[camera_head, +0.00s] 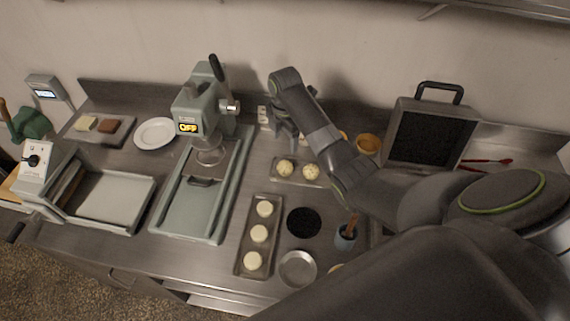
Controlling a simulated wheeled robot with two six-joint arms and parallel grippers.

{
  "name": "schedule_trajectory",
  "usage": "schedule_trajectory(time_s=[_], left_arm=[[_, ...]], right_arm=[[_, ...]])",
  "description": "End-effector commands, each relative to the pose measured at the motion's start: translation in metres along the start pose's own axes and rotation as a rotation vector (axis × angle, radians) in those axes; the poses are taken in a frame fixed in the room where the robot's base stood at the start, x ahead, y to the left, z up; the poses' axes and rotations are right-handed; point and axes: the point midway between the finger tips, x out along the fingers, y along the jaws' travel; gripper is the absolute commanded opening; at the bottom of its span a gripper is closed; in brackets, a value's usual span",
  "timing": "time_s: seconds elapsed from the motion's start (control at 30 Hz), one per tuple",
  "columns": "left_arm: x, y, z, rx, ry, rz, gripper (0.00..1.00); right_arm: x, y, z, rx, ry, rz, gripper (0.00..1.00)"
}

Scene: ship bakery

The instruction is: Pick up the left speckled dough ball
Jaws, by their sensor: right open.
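Two speckled dough balls sit side by side on a small metal tray (297,182) in the middle of the counter. The left speckled dough ball (285,168) and the right speckled dough ball (311,171) are both in view. My right gripper (290,141) points down just behind the left ball in the picture, apart from it. It is open and empty, though my own arm partly hides the fingers. My left gripper is not in view.
A longer tray (246,262) with three plain dough balls lies in front. Beside it are a black disc (304,222), a metal bowl (298,268) and a blue cup (345,236). The green press (205,110) stands left, and a dark panel with a handle (430,135) stands right.

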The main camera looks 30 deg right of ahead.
Motion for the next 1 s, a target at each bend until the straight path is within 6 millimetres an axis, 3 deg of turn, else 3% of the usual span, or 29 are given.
schedule_trajectory(time_s=[0.1,0.3,0.47,0.67,1.0], left_arm=[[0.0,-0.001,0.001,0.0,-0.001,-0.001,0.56],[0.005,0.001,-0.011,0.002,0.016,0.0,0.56],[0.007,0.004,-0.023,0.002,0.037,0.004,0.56],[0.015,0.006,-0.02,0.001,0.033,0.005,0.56],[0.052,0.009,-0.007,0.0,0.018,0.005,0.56]], right_arm=[[0.029,-0.001,-0.001,0.0,0.002,-0.005,0.59],[0.065,-0.001,0.0,0.0,0.0,-0.002,0.59],[0.076,0.0,0.0,-0.001,-0.001,-0.001,0.59],[0.083,-0.001,0.0,0.0,0.0,0.0,0.59],[0.117,-0.002,-0.001,0.0,0.0,0.001,0.59]])
